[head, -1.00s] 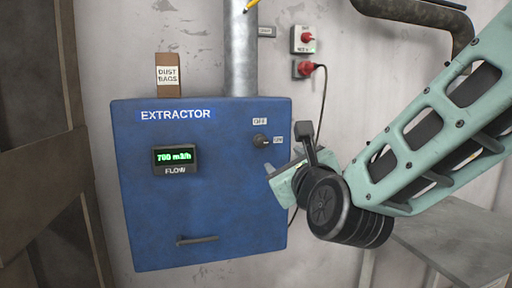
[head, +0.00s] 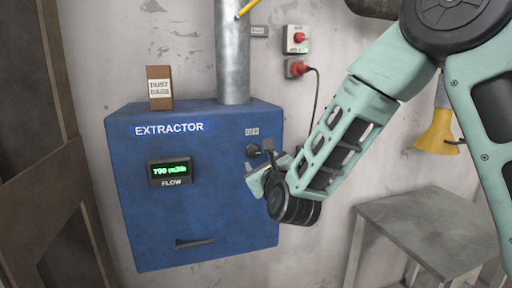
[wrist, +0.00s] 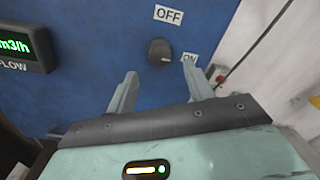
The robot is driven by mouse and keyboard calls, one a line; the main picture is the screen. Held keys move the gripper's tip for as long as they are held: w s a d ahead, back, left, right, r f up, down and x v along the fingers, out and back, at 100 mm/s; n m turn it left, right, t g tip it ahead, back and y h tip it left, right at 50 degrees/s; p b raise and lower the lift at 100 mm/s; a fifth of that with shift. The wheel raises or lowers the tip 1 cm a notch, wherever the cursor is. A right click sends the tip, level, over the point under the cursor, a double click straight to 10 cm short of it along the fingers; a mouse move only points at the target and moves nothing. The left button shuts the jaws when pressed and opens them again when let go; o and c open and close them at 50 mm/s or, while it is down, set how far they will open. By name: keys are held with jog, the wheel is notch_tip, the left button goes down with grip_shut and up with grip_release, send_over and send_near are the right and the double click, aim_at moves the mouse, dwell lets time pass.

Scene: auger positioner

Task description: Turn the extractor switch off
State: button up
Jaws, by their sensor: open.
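The extractor (head: 200,225) is a blue box on the wall, with a lit green flow display (head: 170,172) reading about 700 m3/h. Its switch (wrist: 160,51) is a dark rotary knob on the right of the front, with an OFF label (wrist: 168,15) above it and an ON label (wrist: 190,58) to its right. In the head view the switch (head: 253,150) is small and its pointing direction is unclear. My gripper (wrist: 158,76) is open, its two fingers apart on either side below the knob, with nothing between them. In the head view the fingers are largely hidden by my wrist.
A vertical metal duct (head: 233,60) rises from the box, and a brown dust bags box (head: 159,88) stands on top. A red plug with a cable (head: 294,68) is on the wall. A grey table (head: 420,228) stands at the right.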

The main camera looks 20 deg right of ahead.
aim_at(255, 154)
jog(key=w+p, duration=0.2)
jog(key=w, duration=0.3)
jog(key=shift+w+d, duration=0.1)
jog(key=shift+w, duration=0.05)
jog(key=c, duration=1)
